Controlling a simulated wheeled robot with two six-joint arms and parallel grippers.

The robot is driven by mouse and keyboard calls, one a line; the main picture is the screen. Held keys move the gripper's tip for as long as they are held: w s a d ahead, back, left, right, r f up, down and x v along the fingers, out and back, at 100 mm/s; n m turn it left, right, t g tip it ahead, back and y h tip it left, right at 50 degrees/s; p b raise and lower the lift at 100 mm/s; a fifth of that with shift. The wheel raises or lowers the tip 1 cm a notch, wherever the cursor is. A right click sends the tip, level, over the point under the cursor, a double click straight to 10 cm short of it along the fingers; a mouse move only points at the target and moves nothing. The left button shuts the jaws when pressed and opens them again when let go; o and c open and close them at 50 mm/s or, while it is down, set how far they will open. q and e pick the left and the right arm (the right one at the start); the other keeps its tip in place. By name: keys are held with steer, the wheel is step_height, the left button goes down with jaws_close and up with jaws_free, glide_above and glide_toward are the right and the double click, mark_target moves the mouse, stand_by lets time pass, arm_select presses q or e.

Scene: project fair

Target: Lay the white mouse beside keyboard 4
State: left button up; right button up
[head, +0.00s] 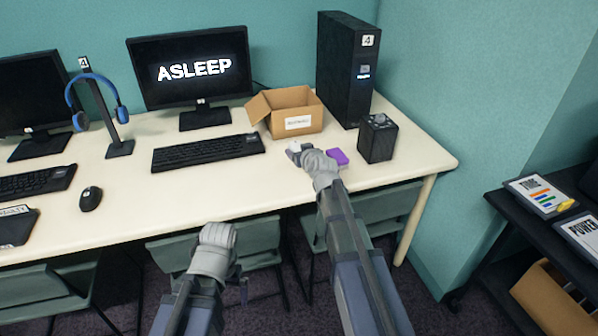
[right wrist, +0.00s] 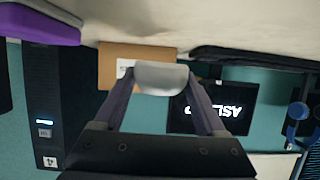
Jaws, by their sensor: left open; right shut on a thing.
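A black keyboard (head: 207,152) lies in front of the monitor reading "ASLEEP"; a "4" is on the tower and on the headphone stand of this station. My right gripper (head: 303,153) is shut on the white mouse (right wrist: 162,77), right of the keyboard and in front of the cardboard box. In the head view the mouse is mostly hidden by the gripper. Whether it touches the table, I cannot tell. My left gripper (head: 218,238) is open in front of the table's front edge, with its fingertips hard to make out.
The cardboard box (head: 297,124) stands open behind my right gripper. A purple block (head: 338,157) and a black box (head: 377,139) are to its right, the tower (head: 346,70) behind. A black mouse (head: 91,198) lies left of the keyboard. The table (head: 190,190) is clear before the keyboard.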

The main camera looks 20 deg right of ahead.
steer(key=shift+f+b, duration=2.05)
steer(key=shift+f, duration=0.5)
steer(key=shift+r, duration=0.15)
steer(key=o, duration=1.3)
arm_select(q)
step_height(320, 180, down, 5)
steer(key=shift+r, duration=0.1)
arm_select(e)
steer(key=shift+o, duration=0.2)
steer(key=p+v, duration=0.4)
steer(key=v, duration=0.7)
steer(key=shift+s+r+p, duration=0.1)
steer(key=shift+r+p, duration=0.1)
steer(key=shift+p, duration=0.2)
arm_select(q)
step_height(320, 180, up, 5)
steer(key=shift+f, duration=0.15)
arm_select(e)
steer(key=shift+s, duration=0.35)
